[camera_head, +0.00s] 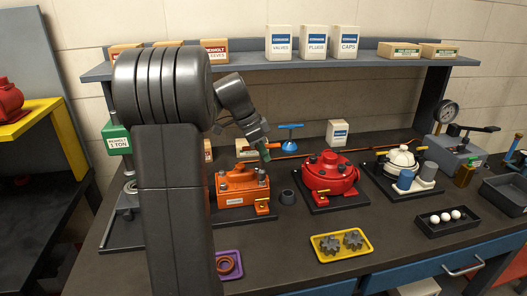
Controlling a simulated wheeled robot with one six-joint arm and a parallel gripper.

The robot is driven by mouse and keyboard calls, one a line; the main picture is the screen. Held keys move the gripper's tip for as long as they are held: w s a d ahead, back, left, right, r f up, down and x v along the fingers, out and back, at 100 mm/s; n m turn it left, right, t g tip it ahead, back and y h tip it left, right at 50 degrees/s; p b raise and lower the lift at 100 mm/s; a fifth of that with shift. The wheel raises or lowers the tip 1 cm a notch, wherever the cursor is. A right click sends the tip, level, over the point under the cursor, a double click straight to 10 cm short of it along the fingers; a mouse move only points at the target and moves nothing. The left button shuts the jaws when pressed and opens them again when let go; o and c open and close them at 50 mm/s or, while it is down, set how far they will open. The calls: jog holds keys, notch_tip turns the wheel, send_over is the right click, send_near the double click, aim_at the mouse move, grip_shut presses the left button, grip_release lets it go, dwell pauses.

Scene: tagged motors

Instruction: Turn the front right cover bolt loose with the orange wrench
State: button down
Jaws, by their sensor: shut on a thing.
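An orange housing (235,185) stands on a dark base plate behind and to the right of my arm column. Its cover carries small dark bolts, and a yellow tag lies at its front right. My gripper (265,152) points down over the back right part of this cover. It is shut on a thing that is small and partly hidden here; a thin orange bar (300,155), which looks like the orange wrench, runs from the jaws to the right. I cannot tell whether its end is seated on the front right cover bolt.
A red round housing (330,172) and a white-topped unit (402,160) stand to the right. A small dark cup (287,197) sits beside the orange housing. A blue-handled valve (290,127) is behind. A yellow tray (322,250) and purple tray (239,276) lie in front.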

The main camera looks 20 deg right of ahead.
jog(key=shift+f, duration=0.1)
dwell(0.3)
jog(key=shift+f+b, duration=0.95)
jog(key=shift+f, duration=0.15)
